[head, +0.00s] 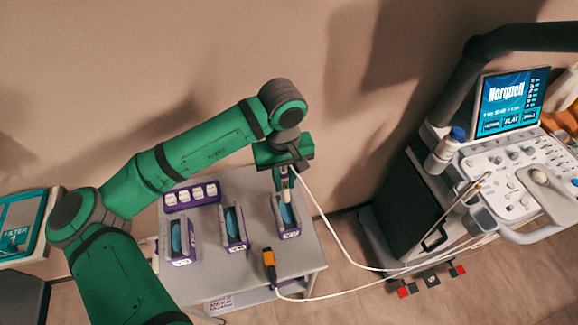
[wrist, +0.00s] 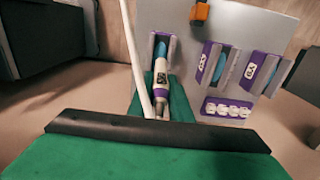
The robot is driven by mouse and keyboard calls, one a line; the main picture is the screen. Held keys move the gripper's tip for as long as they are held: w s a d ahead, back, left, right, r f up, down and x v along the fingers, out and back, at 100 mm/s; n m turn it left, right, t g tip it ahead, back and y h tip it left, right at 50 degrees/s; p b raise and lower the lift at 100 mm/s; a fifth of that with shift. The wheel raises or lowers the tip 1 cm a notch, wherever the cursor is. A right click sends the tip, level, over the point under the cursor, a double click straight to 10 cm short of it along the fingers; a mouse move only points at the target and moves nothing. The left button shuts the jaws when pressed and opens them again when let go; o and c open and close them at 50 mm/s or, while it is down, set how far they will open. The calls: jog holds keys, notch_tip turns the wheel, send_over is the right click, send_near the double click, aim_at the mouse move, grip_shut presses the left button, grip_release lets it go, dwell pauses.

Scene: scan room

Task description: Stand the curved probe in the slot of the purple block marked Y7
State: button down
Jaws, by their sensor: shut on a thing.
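My gripper (head: 285,178) is shut on a pale probe with a purple band and a dark mark (wrist: 162,76), above the table's right side. A white cable trails from the probe. Below it is the rightmost purple block (head: 290,233) with a teal-lined slot. The probe's far end overlaps this slot in the wrist view; I cannot tell whether it is inside or above. A middle purple block (head: 239,245) and a left purple block (head: 180,262) also have teal-lined slots. The block labels are too small to read surely, so I cannot tell which is Y7.
An orange and black probe (head: 269,258) lies near the front of the grey table (head: 210,279). A purple holder with several white pieces (head: 191,194) is at the back left. White cables (head: 335,237) run to the ultrasound machine (head: 510,185) at right.

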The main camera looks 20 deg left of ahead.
aim_at(284, 196)
jog(key=shift+w+f, duration=0.15)
jog(key=shift+f, duration=3.75)
jog(key=shift+f, duration=0.5)
jog(key=c, duration=1.5)
grip_release()
jog(key=shift+c, duration=0.2)
notch_tip(284, 196, up, 11)
jog(key=shift+f, duration=0.1)
